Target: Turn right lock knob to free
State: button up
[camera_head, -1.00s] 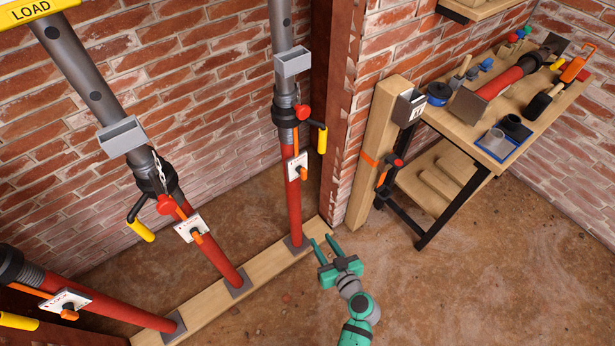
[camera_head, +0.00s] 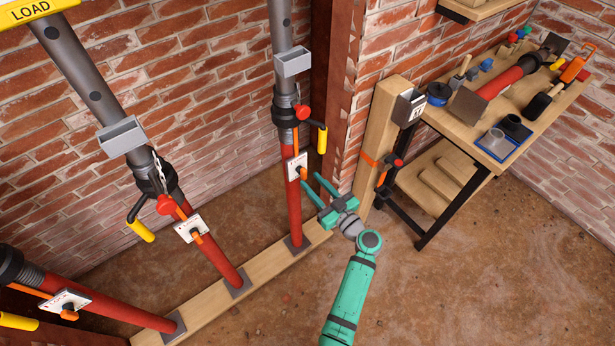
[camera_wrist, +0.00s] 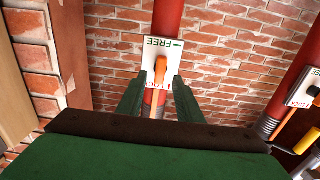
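The right lock knob (camera_head: 302,173) is an orange handle on a white plate (camera_head: 292,167), fixed to the red lower tube of the right prop (camera_head: 294,210). In the wrist view the knob (camera_wrist: 160,70) lies roughly along the line between the plate's upside-down FREE mark at the top and LOCK mark at the bottom. My gripper (camera_head: 311,179) is open, its green fingers pointing at the plate. In the wrist view, my gripper (camera_wrist: 158,84) has one fingertip on each side of the knob, with gaps visible; whether the tips reach its depth is unclear.
Two more props with similar plates, the middle prop (camera_head: 208,253) and the left prop (camera_head: 120,312), stand on a wooden sill (camera_head: 265,262). A yellow-handled crank (camera_head: 322,140) hangs above the knob. A wooden post (camera_head: 372,150) and a workbench (camera_head: 465,170) are to the right.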

aim_at(305, 175)
jog(key=shift+x, duration=1.8)
jog(key=shift+c, duration=0.6)
grip_shut()
